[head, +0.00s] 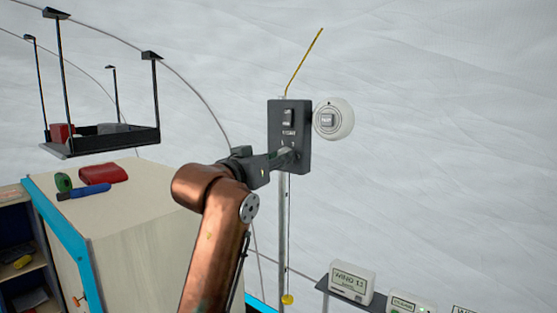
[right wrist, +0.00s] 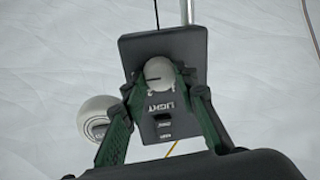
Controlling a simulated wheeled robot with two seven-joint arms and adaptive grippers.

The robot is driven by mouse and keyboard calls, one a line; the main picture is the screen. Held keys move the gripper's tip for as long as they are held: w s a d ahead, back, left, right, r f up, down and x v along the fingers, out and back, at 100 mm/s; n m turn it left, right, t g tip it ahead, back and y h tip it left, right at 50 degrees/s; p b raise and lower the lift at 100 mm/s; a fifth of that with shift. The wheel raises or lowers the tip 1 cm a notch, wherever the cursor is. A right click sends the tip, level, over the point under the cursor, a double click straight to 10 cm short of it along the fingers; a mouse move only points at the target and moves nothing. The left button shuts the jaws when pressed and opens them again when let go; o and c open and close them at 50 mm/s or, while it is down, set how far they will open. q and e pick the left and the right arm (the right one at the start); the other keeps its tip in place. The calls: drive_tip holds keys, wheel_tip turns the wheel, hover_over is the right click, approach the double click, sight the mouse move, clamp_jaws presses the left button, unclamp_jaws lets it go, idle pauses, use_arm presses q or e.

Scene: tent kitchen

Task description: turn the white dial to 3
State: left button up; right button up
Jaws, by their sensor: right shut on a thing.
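The white dial (right wrist: 159,71) is a round knob with a dark line on its face. It sits on a dark grey panel (right wrist: 133,44), which also shows in the head view (head: 301,107) mounted on a pole. My right gripper (right wrist: 163,82) has its green-sided fingers on both sides of the dial and is shut on it. In the head view my right gripper (head: 287,157) reaches the lower part of the panel and covers most of the dial. My left gripper is not in view.
A round white device (head: 346,122) hangs right of the panel. White labelled boxes (head: 351,279) stand on a shelf at lower right. A wooden cabinet (head: 140,220) and a hanging tray (head: 130,139) are on the left.

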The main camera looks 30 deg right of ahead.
drive_tip(key=shift+f, duration=0.1)
drive_tip(key=o, duration=1.1)
drive_tip(key=shift+o, duration=0.2)
drive_tip(key=v, duration=1.2)
